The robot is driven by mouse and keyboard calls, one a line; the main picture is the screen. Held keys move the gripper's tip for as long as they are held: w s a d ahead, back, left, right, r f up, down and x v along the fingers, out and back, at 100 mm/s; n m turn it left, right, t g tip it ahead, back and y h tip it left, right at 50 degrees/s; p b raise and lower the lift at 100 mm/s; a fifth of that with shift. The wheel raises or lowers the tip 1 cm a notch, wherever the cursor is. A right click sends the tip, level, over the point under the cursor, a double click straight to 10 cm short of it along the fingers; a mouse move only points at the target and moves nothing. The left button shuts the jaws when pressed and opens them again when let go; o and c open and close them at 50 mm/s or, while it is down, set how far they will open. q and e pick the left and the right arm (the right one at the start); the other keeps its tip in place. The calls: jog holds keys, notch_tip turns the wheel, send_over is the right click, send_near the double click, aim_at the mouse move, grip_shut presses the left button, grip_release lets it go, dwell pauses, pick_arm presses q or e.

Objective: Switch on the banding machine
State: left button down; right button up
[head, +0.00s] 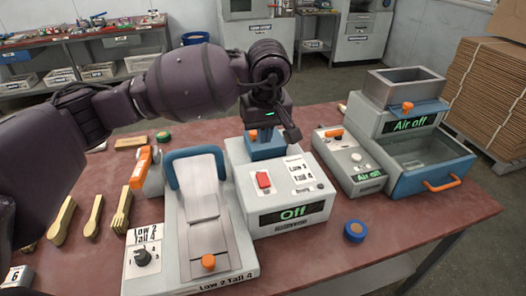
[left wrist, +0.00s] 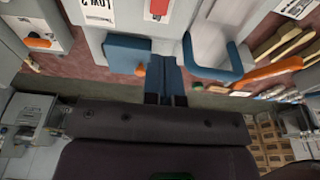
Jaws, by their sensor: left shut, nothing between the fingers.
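The banding machine is most likely the white box (head: 241,191) in the middle of the table, with a red switch (head: 263,180) on its top and a green "Off" on its front display (head: 293,212). The switch shows partly at the top edge of the left wrist view (left wrist: 157,8). My left gripper (head: 265,135) is shut and empty, fingers pointing down, above the blue part (head: 266,150) at the back of the box, behind the switch. Its blue fingers (left wrist: 164,75) are together in the left wrist view. My right gripper is not in view.
Left of the box stands a press with a blue frame (head: 172,180) and a dial (head: 142,257). Wooden utensils (head: 93,216) lie at the left. A blue round piece (head: 354,231) lies in front.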

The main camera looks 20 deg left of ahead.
aim_at(261, 176)
pick_arm(q)
jog(key=f, duration=0.4)
jog(key=w+f, duration=0.1)
jog(key=f, duration=0.3)
jog(key=a+f, duration=0.1)
jog(key=f, duration=0.3)
jog(key=shift+w, duration=0.25)
jog(key=shift+w+a+f, duration=0.1)
jog(key=shift+f, duration=0.45)
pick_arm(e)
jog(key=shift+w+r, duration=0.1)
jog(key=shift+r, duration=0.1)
pick_arm(q)
jog(key=shift+f, duration=0.1)
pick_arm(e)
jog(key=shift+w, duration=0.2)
